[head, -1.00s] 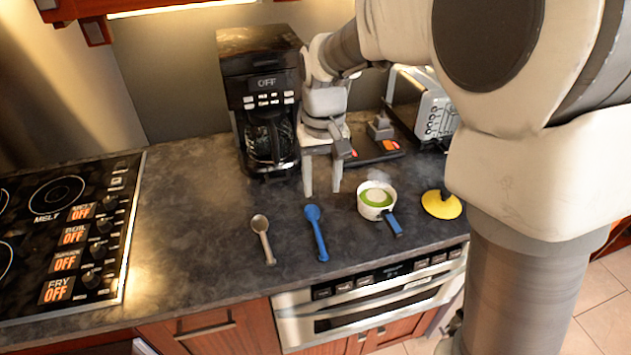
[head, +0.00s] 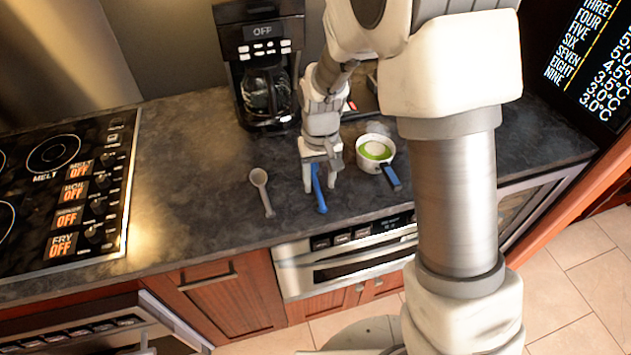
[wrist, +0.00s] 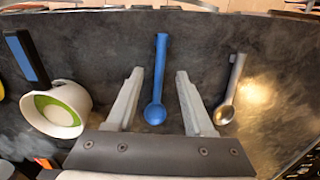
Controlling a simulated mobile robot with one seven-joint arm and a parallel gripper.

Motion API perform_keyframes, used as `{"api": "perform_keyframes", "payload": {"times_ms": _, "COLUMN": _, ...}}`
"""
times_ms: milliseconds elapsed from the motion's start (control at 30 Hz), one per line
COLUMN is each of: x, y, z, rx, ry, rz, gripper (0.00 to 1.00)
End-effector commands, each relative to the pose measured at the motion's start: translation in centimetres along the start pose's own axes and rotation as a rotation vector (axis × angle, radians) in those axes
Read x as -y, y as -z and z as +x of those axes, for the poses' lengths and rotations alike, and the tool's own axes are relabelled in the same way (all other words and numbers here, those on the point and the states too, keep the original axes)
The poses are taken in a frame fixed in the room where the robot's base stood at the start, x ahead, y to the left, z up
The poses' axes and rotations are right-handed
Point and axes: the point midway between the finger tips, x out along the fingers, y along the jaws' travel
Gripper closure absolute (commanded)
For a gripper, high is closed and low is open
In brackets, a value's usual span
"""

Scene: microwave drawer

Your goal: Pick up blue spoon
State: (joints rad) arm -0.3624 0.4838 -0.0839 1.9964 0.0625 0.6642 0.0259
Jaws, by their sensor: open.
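The blue spoon (head: 319,190) lies on the dark countertop, its handle toward the counter's front edge. In the wrist view the blue spoon (wrist: 158,75) shows whole, with its bowl between my two fingers and its handle extending beyond the fingertips. My gripper (head: 319,186) is open over the spoon's bowl end, with one finger on each side. In the wrist view my gripper (wrist: 160,73) shows a clear gap on both sides of the spoon. The spoon's bowl is hidden by my gripper in the head view. I cannot tell the exact height above the counter.
A grey spoon (head: 262,190) lies to the left, and a white pot (head: 363,158) with a blue handle stands to the right. A coffee maker (head: 262,30) stands behind. A stovetop (head: 70,190) is at far left. Bare counter (head: 190,170) lies between stove and grey spoon.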

Motion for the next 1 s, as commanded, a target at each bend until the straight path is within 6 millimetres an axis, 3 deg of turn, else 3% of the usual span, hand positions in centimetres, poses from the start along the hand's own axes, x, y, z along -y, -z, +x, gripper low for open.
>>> {"api": "perform_keyframes", "payload": {"times_ms": 133, "x": 0.0, "y": 0.1, "z": 2.2, "rx": 0.004, "ry": 0.000, "rz": 0.001, "gripper": 0.47}}
{"api": "perform_keyframes", "payload": {"times_ms": 267, "x": 0.0, "y": 0.1, "z": 3.3, "rx": 0.001, "ry": 0.000, "rz": 0.001, "gripper": 0.47}}
{"api": "perform_keyframes", "payload": {"times_ms": 900, "x": 0.0, "y": 0.1, "z": 3.8, "rx": 0.000, "ry": 0.001, "rz": 0.001, "gripper": 0.47}}
{"api": "perform_keyframes", "payload": {"times_ms": 1000, "x": 0.0, "y": 0.1, "z": 3.7, "rx": -0.001, "ry": 0.001, "rz": 0.000, "gripper": 0.62}}
